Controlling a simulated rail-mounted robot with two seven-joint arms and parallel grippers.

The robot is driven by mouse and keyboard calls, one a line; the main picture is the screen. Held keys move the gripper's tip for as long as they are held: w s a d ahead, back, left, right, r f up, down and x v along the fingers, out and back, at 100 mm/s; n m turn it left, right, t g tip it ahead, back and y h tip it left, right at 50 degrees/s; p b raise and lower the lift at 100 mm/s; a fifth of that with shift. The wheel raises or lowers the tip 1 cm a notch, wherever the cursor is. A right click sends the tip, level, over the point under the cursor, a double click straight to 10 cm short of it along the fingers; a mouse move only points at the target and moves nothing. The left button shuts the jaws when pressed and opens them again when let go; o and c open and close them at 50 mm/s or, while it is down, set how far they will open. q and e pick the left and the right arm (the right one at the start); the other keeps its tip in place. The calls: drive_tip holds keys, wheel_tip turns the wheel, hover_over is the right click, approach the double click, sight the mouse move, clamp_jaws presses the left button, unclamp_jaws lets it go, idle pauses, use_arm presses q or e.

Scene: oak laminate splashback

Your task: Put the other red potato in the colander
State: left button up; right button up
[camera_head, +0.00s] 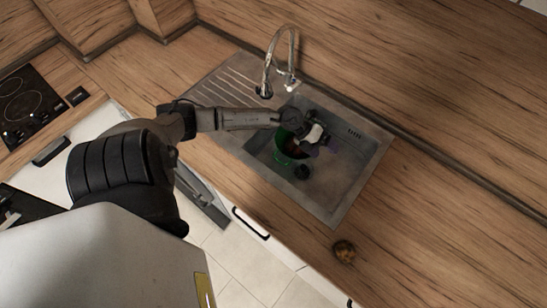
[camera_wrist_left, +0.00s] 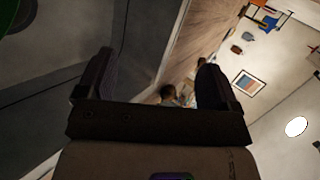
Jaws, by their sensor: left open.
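A green colander (camera_head: 283,141) stands in the sink, partly covered by my left gripper. Something reddish-brown (camera_head: 292,148) shows inside it, too small and dark to identify surely. My left gripper (camera_head: 308,147) is over the sink beside the colander. In the left wrist view its two fingers (camera_wrist_left: 155,75) are apart with nothing between them. A green edge, likely the colander (camera_wrist_left: 14,14), shows at that view's top left corner. A small roundish brown thing (camera_head: 344,251), possibly a potato, lies on the counter near its front edge. My right gripper is not in view.
The steel sink (camera_head: 352,178) has a drainboard on its left and a tall curved faucet (camera_head: 268,65) behind. A small dark round spot (camera_head: 302,172) shows on the basin floor. The wooden counter (camera_head: 440,190) to the right is clear. A black hob (camera_head: 25,105) is at far left.

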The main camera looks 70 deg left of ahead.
use_arm(q)
drive_tip(key=d+r+n+t+y, duration=0.4)
drive_tip(key=d+r+n+t, duration=0.4)
drive_tip(key=n+t, duration=0.3)
drive_tip(key=s+d+f+n+g+y, duration=0.1)
drive_tip(key=s+f+n+g, duration=0.1)
drive_tip(key=s+n+g, duration=0.1)
drive_tip(key=s+d+f+n+g+y, duration=0.2)
drive_tip(key=s+n+g, duration=0.2)
drive_tip(key=s+n, duration=0.2)
drive_tip(key=s+d+f+n+g+y, duration=0.1)
drive_tip(key=s+n+g, duration=0.3)
drive_tip(key=s, duration=0.4)
drive_tip(key=shift+s+d+f+n+y, duration=0.1)
drive_tip(key=shift+d+f+n+y, duration=0.1)
drive_tip(key=shift+f+n+y, duration=0.2)
drive_tip(key=shift+s+d+f+n+y, duration=0.1)
drive_tip(key=shift+d+f+n+y, duration=0.15)
drive_tip(key=shift+f, duration=0.2)
drive_tip(key=s+d+g, duration=0.1)
drive_tip(key=s, duration=0.1)
drive_tip(key=s+d+g+h, duration=0.1)
drive_tip(key=s, duration=0.1)
drive_tip(key=s+d+g+h, duration=0.1)
drive_tip(key=s+d, duration=0.1)
drive_tip(key=shift+s+g, duration=0.25)
drive_tip(key=shift+g, duration=0.15)
